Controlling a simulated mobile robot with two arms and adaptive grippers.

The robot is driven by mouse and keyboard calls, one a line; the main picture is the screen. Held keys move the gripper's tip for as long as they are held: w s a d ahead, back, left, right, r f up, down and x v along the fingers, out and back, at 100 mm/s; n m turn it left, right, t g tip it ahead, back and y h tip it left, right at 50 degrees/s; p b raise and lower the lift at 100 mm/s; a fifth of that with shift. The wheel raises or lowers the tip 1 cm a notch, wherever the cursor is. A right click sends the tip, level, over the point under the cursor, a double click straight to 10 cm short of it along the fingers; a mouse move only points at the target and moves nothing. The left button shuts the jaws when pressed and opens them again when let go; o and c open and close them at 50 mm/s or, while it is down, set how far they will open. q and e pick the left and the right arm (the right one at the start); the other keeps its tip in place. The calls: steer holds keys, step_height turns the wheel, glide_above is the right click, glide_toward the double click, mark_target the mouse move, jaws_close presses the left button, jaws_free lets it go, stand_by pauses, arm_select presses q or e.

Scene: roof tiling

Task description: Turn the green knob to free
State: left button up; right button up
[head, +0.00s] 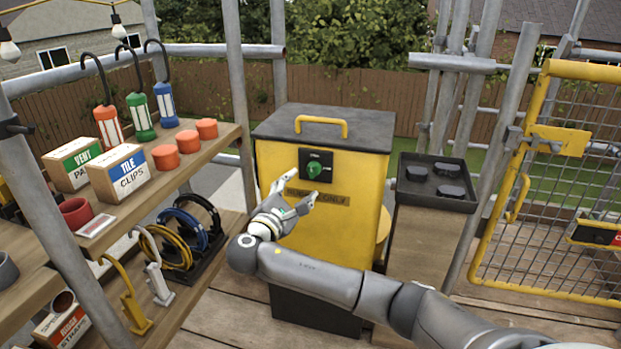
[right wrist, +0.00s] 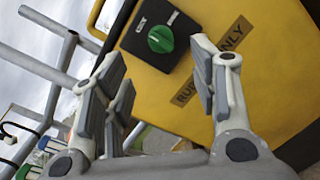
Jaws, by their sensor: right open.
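The green knob (head: 314,170) sits on a dark square plate (head: 328,158) on the front of the yellow box (head: 270,165). In the right wrist view the knob (right wrist: 160,39) shows a pale pointer line and small white labels on the plate, too small and tilted to read surely. My right gripper (head: 300,188) is in front of the box, just below the knob. Its fingers are apart and empty, and in the right wrist view (right wrist: 165,75) the knob lies beyond the gap between them, not touched. My left gripper is not in view.
Wooden shelves (head: 200,133) with lanterns, boxes and cable coils stand at the left. A black tray (head: 436,182) on a wooden stand is right of the box. A yellow mesh gate (head: 545,220) is at the far right. Steel poles surround the area.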

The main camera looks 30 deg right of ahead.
mark_target(310, 173)
steer(key=b+x, duration=0.1)
steer(key=x, duration=0.7)
steer(key=shift+w+d+f, duration=0.1)
steer(key=shift+w+d, duration=0.05)
steer(key=shift+d, duration=0.1)
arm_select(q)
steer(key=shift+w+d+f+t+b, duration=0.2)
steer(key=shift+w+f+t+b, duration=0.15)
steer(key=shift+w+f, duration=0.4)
arm_select(e)
steer(key=shift+w+d, duration=0.15)
steer(key=shift+d, duration=0.1)
steer(key=shift+c, duration=0.4)
steer(key=c, duration=0.9)
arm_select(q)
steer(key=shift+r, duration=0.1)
arm_select(e)
steer(key=shift+c, duration=0.2)
